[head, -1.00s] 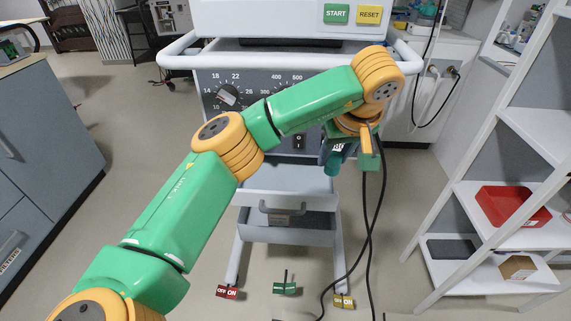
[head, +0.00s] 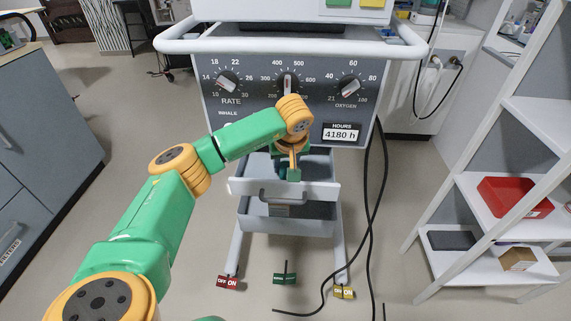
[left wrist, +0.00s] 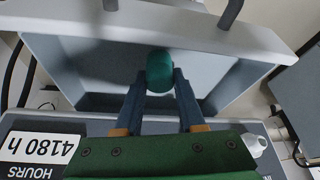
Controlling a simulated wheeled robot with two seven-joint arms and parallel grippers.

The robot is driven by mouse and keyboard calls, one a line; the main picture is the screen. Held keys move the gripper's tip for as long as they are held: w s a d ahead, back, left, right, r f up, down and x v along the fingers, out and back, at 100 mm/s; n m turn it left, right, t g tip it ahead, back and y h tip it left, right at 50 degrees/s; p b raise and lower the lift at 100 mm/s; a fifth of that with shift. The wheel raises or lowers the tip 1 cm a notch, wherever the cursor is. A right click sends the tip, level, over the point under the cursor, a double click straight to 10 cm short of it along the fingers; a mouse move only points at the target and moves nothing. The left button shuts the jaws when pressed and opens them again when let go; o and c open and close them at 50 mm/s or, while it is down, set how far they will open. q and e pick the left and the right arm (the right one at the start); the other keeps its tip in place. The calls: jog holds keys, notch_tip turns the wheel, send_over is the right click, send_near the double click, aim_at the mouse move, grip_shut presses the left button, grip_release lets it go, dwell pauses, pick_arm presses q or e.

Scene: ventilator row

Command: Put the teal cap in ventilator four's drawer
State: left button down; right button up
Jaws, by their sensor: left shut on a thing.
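The teal cap (left wrist: 160,72) is between the two dark fingertips of my left gripper (left wrist: 160,82) in the left wrist view. The gripper is shut on it. Beneath the cap, the wrist view shows the grey inside of the ventilator's open drawer (left wrist: 215,72). In the head view the drawer's pale front (head: 310,188) stands out below the control panel, and my left gripper (head: 284,174) points down over it. My own wrist hides most of the cap there. I cannot tell how far the cap is above the drawer floor. My right gripper is not in view.
The ventilator's panel (head: 250,112) with dials is close behind my wrist. A lower grey bin (head: 300,226) hangs under the drawer. Black cables (head: 371,200) run down on the right. A white shelf with a red tray (head: 513,197) stands at the right.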

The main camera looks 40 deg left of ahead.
pick_arm(q)
jog(key=c, duration=0.5)
grip_release()
jog(key=shift+f, duration=0.1)
jog(key=shift+r, duration=0.2)
jog(key=p+v, duration=0.1)
jog(key=v, duration=1.1)
jog(key=shift+f, duration=0.1)
